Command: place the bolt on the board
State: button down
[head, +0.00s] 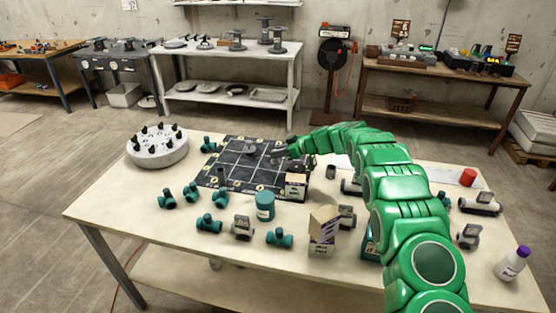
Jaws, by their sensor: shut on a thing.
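The board (207,178) is a dark square mat with pale grid lines and yellowish marks, lying on the pale table. My green arm reaches in from the right, and my gripper (279,151) is over the board's back right part. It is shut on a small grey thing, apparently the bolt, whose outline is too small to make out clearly. A small grey piece (250,147) shows at the board's back middle, and a grey upright piece (221,177) stands on its left front part. I cannot tell what either is.
A round grey flange (157,152) with dark studs sits left of the board. Teal pipe fittings (167,199), a teal can (265,206) and an open carton (323,232) stand in front. The table's front left is clear.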

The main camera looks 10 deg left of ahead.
aim_at(278, 160)
jog(key=shift+w+a+f, duration=0.1)
jog(key=shift+w+f, duration=0.15)
jog(key=shift+w+f, duration=0.1)
jog(key=shift+w+a+f, duration=0.1)
jog(key=shift+f, duration=1.6)
jog(key=shift+f, duration=0.15)
jog(key=c, duration=1)
grip_release()
jog(key=shift+o, duration=0.2)
